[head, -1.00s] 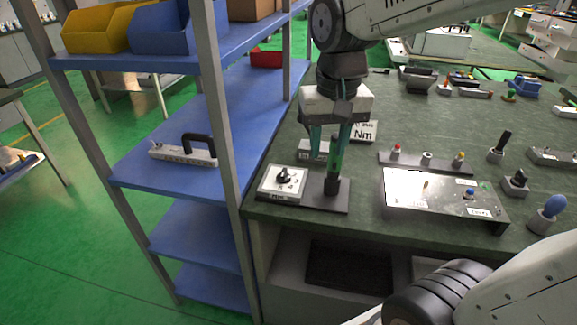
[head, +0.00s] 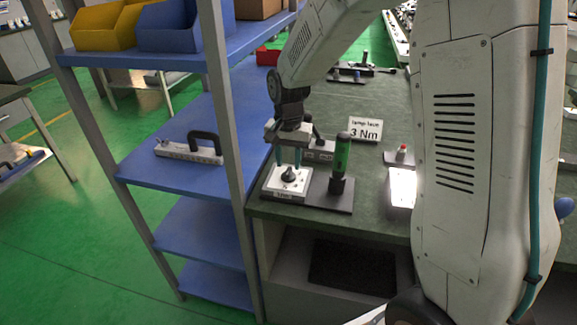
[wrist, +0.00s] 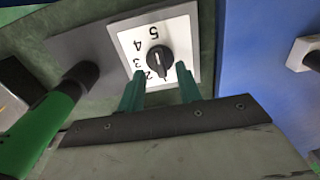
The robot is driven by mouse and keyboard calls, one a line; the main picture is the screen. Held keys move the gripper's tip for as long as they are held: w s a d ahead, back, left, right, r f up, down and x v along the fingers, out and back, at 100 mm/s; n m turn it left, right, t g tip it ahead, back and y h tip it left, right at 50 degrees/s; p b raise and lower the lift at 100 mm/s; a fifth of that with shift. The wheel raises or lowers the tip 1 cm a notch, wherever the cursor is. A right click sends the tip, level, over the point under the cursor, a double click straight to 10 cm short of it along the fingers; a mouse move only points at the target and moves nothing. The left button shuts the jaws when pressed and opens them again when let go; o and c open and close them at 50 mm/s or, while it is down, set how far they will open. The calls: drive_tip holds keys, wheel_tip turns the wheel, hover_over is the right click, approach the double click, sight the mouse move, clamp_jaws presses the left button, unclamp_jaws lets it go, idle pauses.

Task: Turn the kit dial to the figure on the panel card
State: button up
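The kit dial is a black knob (head: 289,175) on a white plate (head: 270,187) at the bench's front left corner. In the wrist view, the knob (wrist: 159,62) is ringed by figures; 5, 4, 3 and 2 are readable. A pale mark shows on the knob's near side, but I cannot tell which figure it indicates. The panel card (head: 365,130) stands behind and reads 3 Nm. My gripper (head: 289,160) is above the dial, pointing down. In the wrist view, its two green fingers (wrist: 160,91) are apart with nothing between them, just short of the knob.
A green-handled driver (head: 341,155) stands upright in a dark base (head: 335,203) right of the dial. Blue shelving (head: 150,182) with a grey post (head: 225,150) is close on the left. My arm hides much of the right bench.

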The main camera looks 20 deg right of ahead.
sight(288, 174)
drive_tip(key=shift+f, duration=1.3)
clamp_jaws()
